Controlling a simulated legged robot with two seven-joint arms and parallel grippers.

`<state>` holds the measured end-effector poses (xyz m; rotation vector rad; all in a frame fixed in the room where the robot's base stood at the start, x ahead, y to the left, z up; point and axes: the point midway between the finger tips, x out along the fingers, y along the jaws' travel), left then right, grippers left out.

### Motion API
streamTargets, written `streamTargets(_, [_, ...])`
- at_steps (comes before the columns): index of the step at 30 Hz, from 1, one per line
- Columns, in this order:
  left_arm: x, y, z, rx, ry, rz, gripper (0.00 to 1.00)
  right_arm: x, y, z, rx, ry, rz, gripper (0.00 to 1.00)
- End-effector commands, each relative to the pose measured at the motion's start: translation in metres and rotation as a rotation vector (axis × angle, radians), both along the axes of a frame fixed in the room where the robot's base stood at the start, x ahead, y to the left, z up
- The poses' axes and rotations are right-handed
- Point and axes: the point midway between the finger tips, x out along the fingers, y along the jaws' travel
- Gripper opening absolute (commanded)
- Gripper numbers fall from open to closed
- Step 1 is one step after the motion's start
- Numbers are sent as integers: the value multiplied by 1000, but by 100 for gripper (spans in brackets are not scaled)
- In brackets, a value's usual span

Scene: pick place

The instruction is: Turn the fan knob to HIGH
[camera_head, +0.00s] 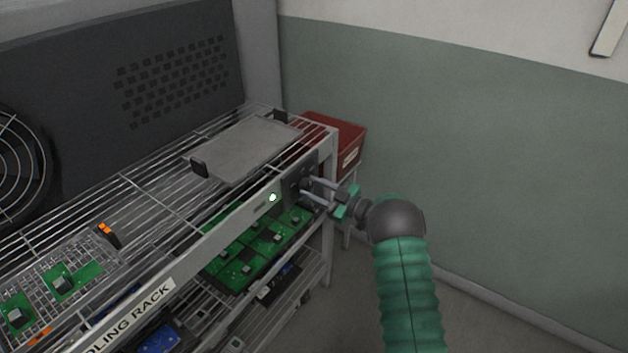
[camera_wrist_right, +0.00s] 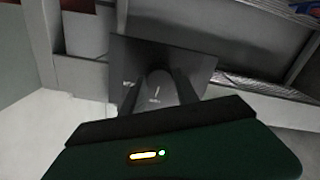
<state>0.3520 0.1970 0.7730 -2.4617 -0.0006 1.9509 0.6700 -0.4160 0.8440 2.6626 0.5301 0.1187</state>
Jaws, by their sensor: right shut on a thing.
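The fan knob (camera_head: 306,184) is a dark knob on a dark panel (camera_head: 291,181) at the right end of the rack's front rail. My right gripper (camera_head: 309,187) reaches in from the right and is shut on the knob. In the right wrist view the round dark knob (camera_wrist_right: 159,88) sits between the two fingers, in front of the dark panel (camera_wrist_right: 205,68). The knob's setting cannot be read. A green light (camera_head: 272,197) glows on the rail left of the panel. My left gripper is not in view.
The wire cooling rack (camera_head: 155,250) holds several green circuit boards (camera_head: 245,250) on its shelves. A grey plate (camera_head: 245,148) lies on top. A red bin (camera_head: 345,135) stands behind the rack's right end. A fan grille (camera_head: 18,165) is at the left. Floor right of the rack is clear.

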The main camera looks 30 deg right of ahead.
Motion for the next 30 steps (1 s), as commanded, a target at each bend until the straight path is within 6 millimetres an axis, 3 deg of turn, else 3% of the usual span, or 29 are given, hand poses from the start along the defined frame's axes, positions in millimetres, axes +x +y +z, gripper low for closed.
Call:
streamTargets(3, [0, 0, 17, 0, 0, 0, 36, -1, 0, 0, 102, 53, 0, 0])
streamTargets(15, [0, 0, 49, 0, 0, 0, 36, -1, 0, -1, 452, 199, -2, 0])
streamTargets(30, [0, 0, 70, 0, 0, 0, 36, -1, -1, -3, 803, 341, -4, 0])
